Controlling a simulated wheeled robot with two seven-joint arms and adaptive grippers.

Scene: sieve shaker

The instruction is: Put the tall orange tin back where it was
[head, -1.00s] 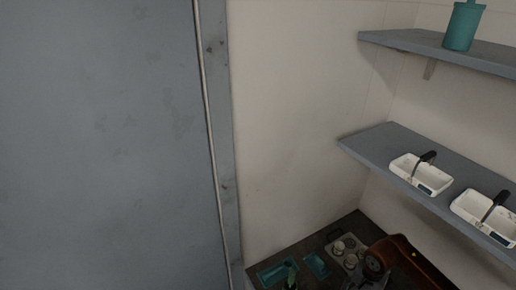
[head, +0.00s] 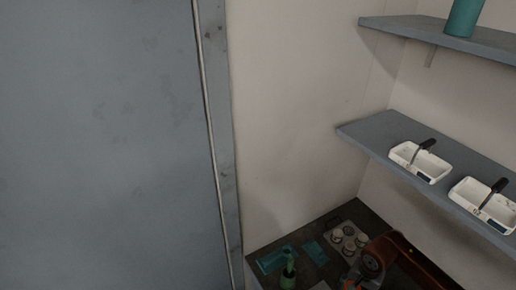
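No tall orange tin can be made out in the head view.
The dark counter (head: 349,212) holds teal trays (head: 273,262), a green bottle-like object (head: 288,271) and a plate with several pale round pieces (head: 348,240). White baskets (head: 421,162) stand on the lower shelf (head: 372,137); a teal container (head: 463,17) stands on the upper shelf. A grey panel (head: 95,145) fills the left.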

